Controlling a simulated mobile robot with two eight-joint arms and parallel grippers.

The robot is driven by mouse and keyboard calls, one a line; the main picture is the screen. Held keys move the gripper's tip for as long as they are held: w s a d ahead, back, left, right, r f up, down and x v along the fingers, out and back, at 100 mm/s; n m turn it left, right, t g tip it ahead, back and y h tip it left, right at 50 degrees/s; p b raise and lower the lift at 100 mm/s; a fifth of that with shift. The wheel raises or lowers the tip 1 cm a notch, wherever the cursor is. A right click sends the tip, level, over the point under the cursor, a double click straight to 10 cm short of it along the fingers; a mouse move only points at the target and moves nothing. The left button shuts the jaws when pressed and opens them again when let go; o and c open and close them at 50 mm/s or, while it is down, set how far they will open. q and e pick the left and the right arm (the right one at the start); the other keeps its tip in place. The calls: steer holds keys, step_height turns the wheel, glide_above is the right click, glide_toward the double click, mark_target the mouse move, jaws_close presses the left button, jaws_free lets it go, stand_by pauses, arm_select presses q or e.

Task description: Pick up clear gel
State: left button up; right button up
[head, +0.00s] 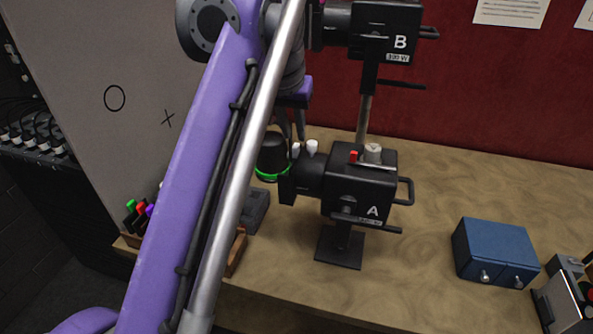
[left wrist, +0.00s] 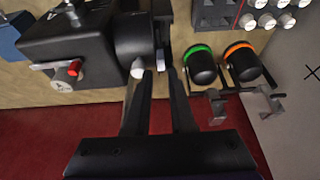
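No piece is clearly recognisable as the clear gel. In the left wrist view a white knob (left wrist: 137,68) sits beside the lamp's front barrel, close to the left fingertip. My left gripper (head: 292,133) points down behind the front of lamp A. In the left wrist view its two fingers (left wrist: 160,76) are apart, with no object visibly held between them. My right gripper is in neither view.
Black cups with a green ring (left wrist: 199,65) and an orange ring (left wrist: 243,63) stand near the fingers. Lamp B (head: 385,35) is above lamp A. A blue drawer box (head: 495,250) is at right. Bare wooden table (head: 440,185) lies between. A marked grey panel (head: 100,60) is at left.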

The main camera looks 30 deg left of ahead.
mark_target(295, 146)
arm_select(q)
steer(key=x, duration=0.4)
steer(key=shift+a+f+b, duration=0.1)
steer(key=shift+f+b, duration=0.1)
steer(key=shift+b, duration=0.2)
jaws_close()
stand_by(1.0)
